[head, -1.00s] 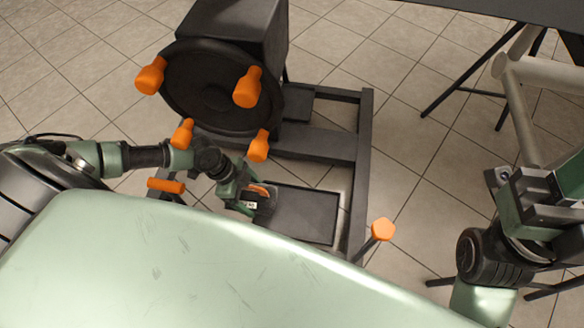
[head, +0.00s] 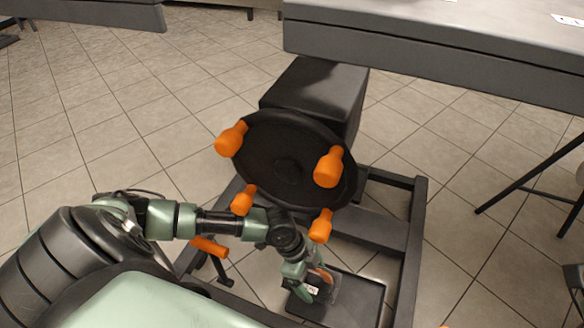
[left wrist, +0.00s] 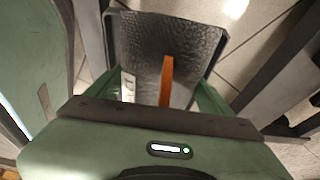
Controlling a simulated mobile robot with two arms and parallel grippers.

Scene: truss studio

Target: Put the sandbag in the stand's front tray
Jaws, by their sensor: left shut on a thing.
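In the head view the sandbag's orange strap shows beside the fingers, and the rest is partly hidden by the gripper. The stand's front tray (head: 362,300) is a flat dark tray low on the frame. The bag is over or at its left end; I cannot tell whether it touches. My right gripper is not in view.
The stand's dark frame (head: 413,240) surrounds the tray. Behind it are a round black plate (head: 285,165) with several orange knobs and a dark box (head: 318,88). A grey table (head: 430,55) stands at the back right. Tiled floor is open at the left.

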